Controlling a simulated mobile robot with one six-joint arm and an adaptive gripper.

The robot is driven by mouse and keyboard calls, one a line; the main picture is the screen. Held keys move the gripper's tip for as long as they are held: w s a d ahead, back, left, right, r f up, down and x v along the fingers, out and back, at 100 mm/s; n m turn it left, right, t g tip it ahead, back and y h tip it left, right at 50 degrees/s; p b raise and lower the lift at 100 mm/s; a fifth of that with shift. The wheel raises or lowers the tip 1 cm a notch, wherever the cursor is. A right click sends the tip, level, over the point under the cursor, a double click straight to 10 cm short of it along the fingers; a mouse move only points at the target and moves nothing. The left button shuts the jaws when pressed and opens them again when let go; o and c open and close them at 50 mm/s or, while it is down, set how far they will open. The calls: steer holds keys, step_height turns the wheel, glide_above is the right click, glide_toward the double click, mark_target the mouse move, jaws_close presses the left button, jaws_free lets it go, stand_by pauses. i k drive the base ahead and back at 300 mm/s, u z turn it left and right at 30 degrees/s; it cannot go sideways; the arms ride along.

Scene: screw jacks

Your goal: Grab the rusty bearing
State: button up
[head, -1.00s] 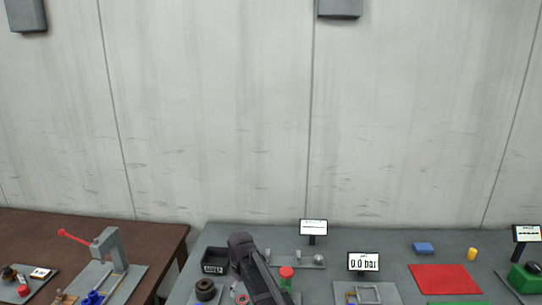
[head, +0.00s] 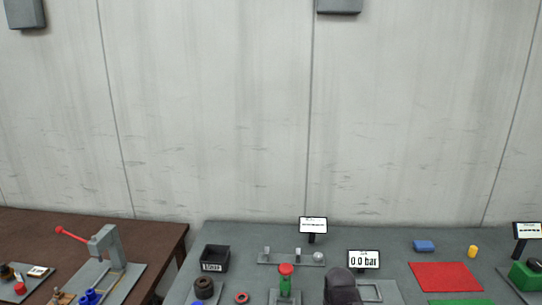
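A dark brown ring-shaped part (head: 204,288) sits at the front left of the grey table and looks like a bearing. I cannot tell for sure whether it is the rusty bearing. A small red ring (head: 241,297) lies to its right. A dark rounded part of my arm shows at the bottom, in front of the pressure display, to the right of both rings. The fingers of my gripper are not visible.
A black labelled bin (head: 215,259) stands behind the brown ring. A red-capped green device (head: 285,281) stands right of the rings. A display reading 0.0 bar (head: 363,260) is near my arm. A red-handled press (head: 106,243) stands on the brown left table.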

mark_target(199, 285)
steer(key=u, duration=0.15)
steer(key=k, duration=0.7)
steer(key=u, duration=0.6)
steer(key=k, duration=0.65)
steer(key=u, duration=0.65)
steer(key=i, duration=1.6)
steer(key=z, duration=0.4)
